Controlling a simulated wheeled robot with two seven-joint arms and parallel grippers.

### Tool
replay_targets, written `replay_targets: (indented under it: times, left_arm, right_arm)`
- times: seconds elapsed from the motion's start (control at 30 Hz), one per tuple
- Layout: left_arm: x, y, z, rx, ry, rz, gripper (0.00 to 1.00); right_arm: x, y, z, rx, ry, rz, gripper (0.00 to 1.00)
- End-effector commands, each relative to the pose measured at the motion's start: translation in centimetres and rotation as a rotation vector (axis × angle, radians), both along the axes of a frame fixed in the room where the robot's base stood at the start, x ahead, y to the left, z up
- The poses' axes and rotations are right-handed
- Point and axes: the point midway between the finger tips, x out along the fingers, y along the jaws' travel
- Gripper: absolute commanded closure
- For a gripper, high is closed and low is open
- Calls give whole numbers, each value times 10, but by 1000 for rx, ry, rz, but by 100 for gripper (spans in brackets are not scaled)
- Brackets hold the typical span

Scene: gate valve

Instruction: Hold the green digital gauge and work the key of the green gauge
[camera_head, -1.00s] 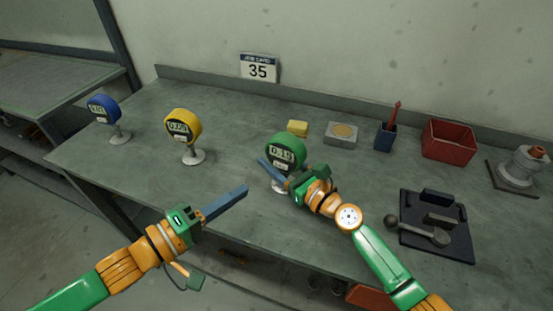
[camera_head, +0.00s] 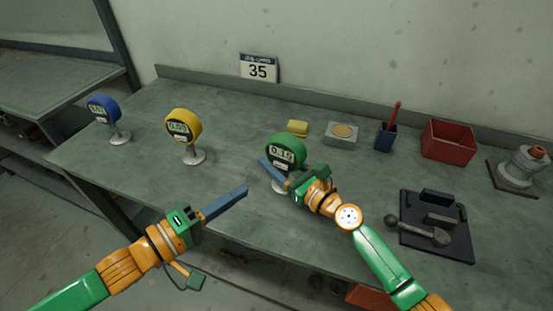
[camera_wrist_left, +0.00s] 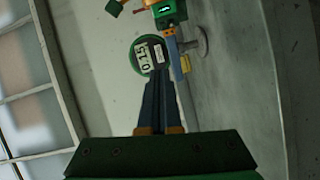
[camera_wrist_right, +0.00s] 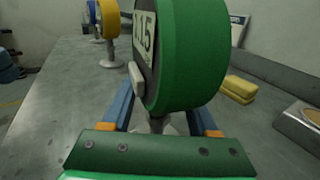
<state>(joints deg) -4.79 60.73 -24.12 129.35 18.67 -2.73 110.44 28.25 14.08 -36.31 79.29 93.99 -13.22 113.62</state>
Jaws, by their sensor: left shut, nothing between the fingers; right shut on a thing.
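The green digital gauge (camera_head: 287,148) stands upright on the bench, its display facing the front. It fills the middle of the right wrist view (camera_wrist_right: 193,55) and also shows in the left wrist view (camera_wrist_left: 148,54). My right gripper (camera_head: 274,175) is shut on the gauge's stem just below the round head, one finger on each side.
A yellow gauge (camera_head: 181,125) and a blue gauge (camera_head: 103,108) stand to the left. The bench between the yellow and green gauges is clear.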

Motion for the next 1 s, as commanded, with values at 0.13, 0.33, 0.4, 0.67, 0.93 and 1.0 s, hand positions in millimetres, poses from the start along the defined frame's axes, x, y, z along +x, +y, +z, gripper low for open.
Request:
replay_targets:
  times: [0.13, 0.33, 0.4, 0.67, 0.93, 1.0]
  left_arm:
    - [0, 0, 0, 0, 0, 0, 100]
    - [-4, -7, 0, -70, 26, -13, 100]
    - [-13, -23, 3, -256, 90, -40, 100]
    - [-28, -40, 28, -1584, 404, 52, 100]
    - [-33, -30, -12, -2152, 502, 318, 100]
    - [-33, -30, -13, -2167, 503, 328, 100]
  right_arm:
    - [0, 0, 1, 1, -1, 0, 100]
    - [0, 0, 1, 1, -1, 0, 100]
    - [0, 0, 1, 1, -1, 0, 100]
    - [0, 0, 1, 1, -1, 0, 100]
    - [0, 0, 1, 1, -1, 0, 100]
    - [0, 0, 1, 1, -1, 0, 100]
